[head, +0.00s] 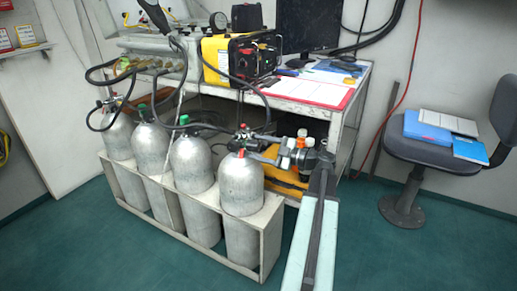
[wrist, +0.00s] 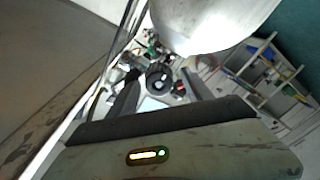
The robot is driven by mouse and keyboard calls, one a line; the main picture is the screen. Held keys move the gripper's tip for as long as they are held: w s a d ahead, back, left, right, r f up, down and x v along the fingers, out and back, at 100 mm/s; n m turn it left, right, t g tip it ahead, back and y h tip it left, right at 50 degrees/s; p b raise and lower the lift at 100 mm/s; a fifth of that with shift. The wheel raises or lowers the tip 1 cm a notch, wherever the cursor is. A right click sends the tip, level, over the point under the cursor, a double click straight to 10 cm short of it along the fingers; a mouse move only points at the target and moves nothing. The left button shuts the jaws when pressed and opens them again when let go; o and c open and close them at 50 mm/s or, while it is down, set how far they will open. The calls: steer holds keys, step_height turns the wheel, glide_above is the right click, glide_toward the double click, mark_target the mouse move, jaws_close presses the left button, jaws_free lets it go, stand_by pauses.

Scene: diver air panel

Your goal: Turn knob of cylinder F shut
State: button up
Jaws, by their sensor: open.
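Several silver cylinders stand upright in a row in a low open rack (head: 262,255). No letter is readable on them, so I cannot tell which one is F. My gripper (head: 262,149) reaches in from the right at the valve on top of the rightmost cylinder (head: 243,184). In the wrist view my gripper (wrist: 160,76) is open, with one finger on each side of a round dark knob (wrist: 157,76). I cannot tell whether the fingers touch it. A silver cylinder body (wrist: 212,20) fills the top of that view. My arm hides part of the valve in the head view.
A bench (head: 310,108) behind the cylinders holds a yellow case (head: 215,60), a monitor (head: 308,28) and papers. Black hoses run from the bench to the valves. An office chair (head: 425,145) with folders stands right. The green floor is clear at front right.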

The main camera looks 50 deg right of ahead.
steer(key=shift+w+a, duration=0.1)
steer(key=shift+w, duration=0.2)
steer(key=shift+c, duration=0.3)
steer(key=c, duration=1)
steer(key=shift+s+a, duration=0.1)
steer(key=shift+s, duration=0.05)
jaws_close()
